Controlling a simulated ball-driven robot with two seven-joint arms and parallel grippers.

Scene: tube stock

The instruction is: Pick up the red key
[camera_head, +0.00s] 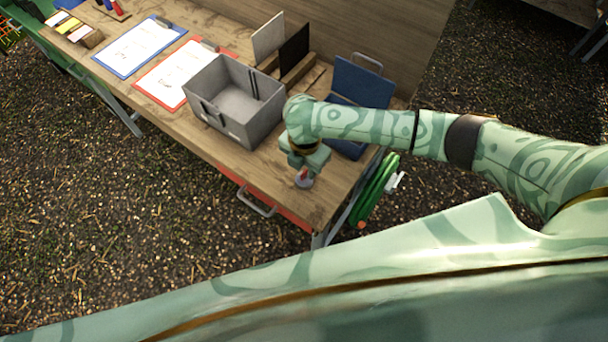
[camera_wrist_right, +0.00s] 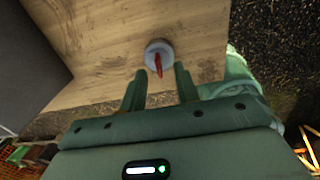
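The red key (camera_wrist_right: 157,72) stands in or on a small round grey holder (camera_wrist_right: 165,47) on the wooden table; how it is seated cannot be told. In the head view the key (camera_head: 303,173) and holder (camera_head: 304,183) are near the table's front right corner, just below my right gripper (camera_head: 304,168). In the right wrist view my right gripper (camera_wrist_right: 160,70) is open, with a finger on each side of the key and gaps to it. It appears not to touch the key. My left gripper is not in view.
A grey open bin (camera_head: 236,125) stands left of my right gripper. A blue panel (camera_head: 357,82) is behind my arm. Red and blue clipboards (camera_head: 172,72) (camera_head: 138,46) lie further left. A green coiled item (camera_head: 375,190) hangs at the table's right end.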

